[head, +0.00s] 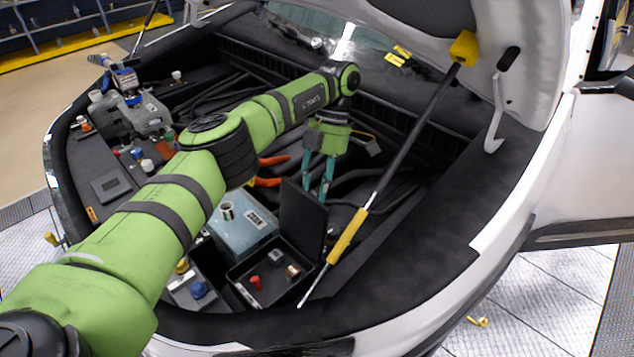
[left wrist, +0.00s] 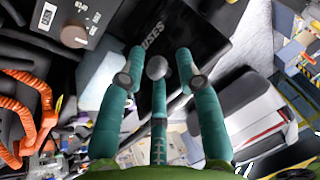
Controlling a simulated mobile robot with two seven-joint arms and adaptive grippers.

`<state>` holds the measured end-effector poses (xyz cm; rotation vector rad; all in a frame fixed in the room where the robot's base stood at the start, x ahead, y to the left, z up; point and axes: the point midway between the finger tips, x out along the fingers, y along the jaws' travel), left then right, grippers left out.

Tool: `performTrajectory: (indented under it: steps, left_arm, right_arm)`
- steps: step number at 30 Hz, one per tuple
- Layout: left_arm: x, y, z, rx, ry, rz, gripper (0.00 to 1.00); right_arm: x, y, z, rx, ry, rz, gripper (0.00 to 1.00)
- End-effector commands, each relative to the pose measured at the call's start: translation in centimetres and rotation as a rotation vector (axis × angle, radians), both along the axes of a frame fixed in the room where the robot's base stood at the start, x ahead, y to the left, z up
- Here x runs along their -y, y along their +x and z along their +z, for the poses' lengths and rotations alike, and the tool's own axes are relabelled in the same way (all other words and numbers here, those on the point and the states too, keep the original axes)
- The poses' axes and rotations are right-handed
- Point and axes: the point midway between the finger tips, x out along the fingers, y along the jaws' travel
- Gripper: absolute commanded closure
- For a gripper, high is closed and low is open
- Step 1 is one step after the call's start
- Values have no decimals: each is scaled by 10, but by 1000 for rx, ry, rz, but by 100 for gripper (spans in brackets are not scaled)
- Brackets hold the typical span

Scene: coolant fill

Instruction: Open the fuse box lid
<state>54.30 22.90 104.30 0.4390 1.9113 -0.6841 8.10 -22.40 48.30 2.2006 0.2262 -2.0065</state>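The fuse box (head: 237,272) is a black open-topped box at the front of the engine bay, with a red piece and other small pieces inside. Its black lid (head: 303,217) stands raised, roughly upright, at the box's far side. In the left wrist view the dark lid (left wrist: 185,22) shows the letters "USES". My left gripper (head: 318,192) has teal fingers pointing down just behind the lid's top edge; contact cannot be made out. Its fingers (left wrist: 160,62) show spread side by side, with nothing visible held; how far they are closed is unclear. My right gripper is not in view.
A yellow-and-black prop rod (head: 348,236) slants up to the hood just right of the lid. Orange cables (head: 268,181) lie left of my gripper. A blue cap (head: 199,289) is near the front.

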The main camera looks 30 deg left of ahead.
Motion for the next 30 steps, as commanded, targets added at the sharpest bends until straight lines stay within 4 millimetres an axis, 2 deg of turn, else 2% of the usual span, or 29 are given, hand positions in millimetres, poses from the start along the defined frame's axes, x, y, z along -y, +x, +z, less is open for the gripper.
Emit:
performTrajectory:
  steps: [1,9,16,20,30]
  left_arm:
    - [-5,-7,-18,-28,12,7,52]
    - [-6,-6,-15,-25,12,8,52]
    - [-6,-5,-10,-22,11,6,52]
    - [-7,-4,1,-20,14,6,52]
    - [-10,-4,55,-23,13,8,52]
  right_arm:
    - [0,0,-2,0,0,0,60]
    - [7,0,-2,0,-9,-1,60]
    - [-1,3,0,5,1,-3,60]
    - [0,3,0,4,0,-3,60]
    - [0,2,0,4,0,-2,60]
